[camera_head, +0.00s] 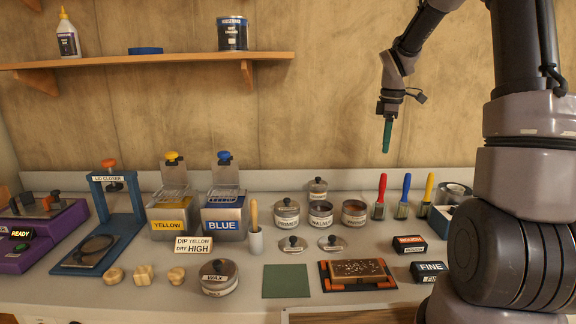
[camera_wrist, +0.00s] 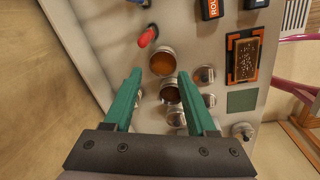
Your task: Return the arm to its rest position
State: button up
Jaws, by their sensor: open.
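My gripper (camera_head: 387,134) hangs from my raised arm in front of the wooden wall, above the back right of the workbench. Its green fingers point down. In the wrist view, my gripper (camera_wrist: 158,95) shows two green fingers spread apart with nothing held between them. Open tins stand on the bench below, between and beyond the fingers in that view. The gripper is clear of the bench and touches nothing.
A wall shelf (camera_head: 150,61) is at the upper left. The bench holds yellow (camera_head: 170,217) and blue (camera_head: 224,217) dip tanks, a lid closer (camera_head: 105,220), a wax tin (camera_head: 219,278), brushes (camera_head: 380,197), and a board in a tray (camera_head: 325,279). A green mat (camera_head: 286,281) is bare.

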jog(key=s+a+r+m+t, duration=0.2)
jog(key=s+r+m, duration=0.3)
jog(key=s+r, duration=0.15)
jog(key=s+a+r+m+t, duration=0.1)
jog(key=s+a+r+m, duration=0.25)
jog(key=s+r, duration=0.35)
jog(key=s+a+m+t+y, duration=0.2)
jog(key=s+m, duration=0.7)
jog(key=s, duration=0.5)
jog(key=shift+s+r+m+t, duration=0.25)
jog(key=shift+r+m+t, duration=0.1)
jog(key=shift+t, duration=0.15)
